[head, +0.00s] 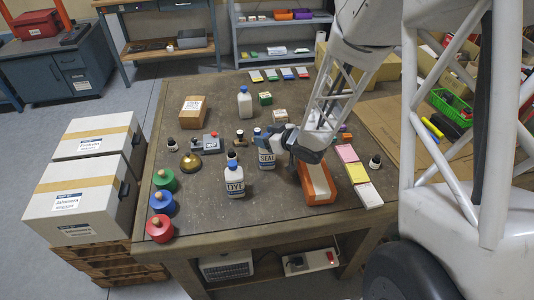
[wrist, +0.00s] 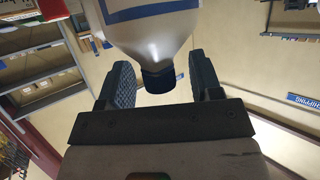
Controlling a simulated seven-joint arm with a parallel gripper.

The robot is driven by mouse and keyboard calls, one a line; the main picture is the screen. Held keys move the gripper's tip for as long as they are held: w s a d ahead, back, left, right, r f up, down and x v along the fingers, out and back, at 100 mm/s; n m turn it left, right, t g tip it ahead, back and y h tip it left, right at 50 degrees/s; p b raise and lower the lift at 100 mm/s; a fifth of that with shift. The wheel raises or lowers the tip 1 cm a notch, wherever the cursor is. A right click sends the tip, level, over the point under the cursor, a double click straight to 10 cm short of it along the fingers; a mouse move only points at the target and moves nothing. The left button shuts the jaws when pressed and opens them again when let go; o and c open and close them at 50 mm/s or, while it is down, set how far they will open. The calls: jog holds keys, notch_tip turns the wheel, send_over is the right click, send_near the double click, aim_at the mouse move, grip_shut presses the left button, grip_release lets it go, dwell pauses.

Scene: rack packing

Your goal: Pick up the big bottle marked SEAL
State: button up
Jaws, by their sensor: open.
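In the wrist view, a white bottle with a dark blue cap (wrist: 158,80) shows between my open fingers (wrist: 164,75), with visible gaps on both sides. Its label is only partly in view there. My gripper holds nothing.
A similar bottle marked DYE (head: 235,183) stands close at the front left, with a small dark-capped bottle by it. Another white bottle (head: 245,105) stands farther back. An orange tray (head: 319,197) lies to the right. Stamps and a brass bell (head: 190,163) stand to the left.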

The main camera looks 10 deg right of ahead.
jog(key=shift+x, duration=0.8)
grip_shut()
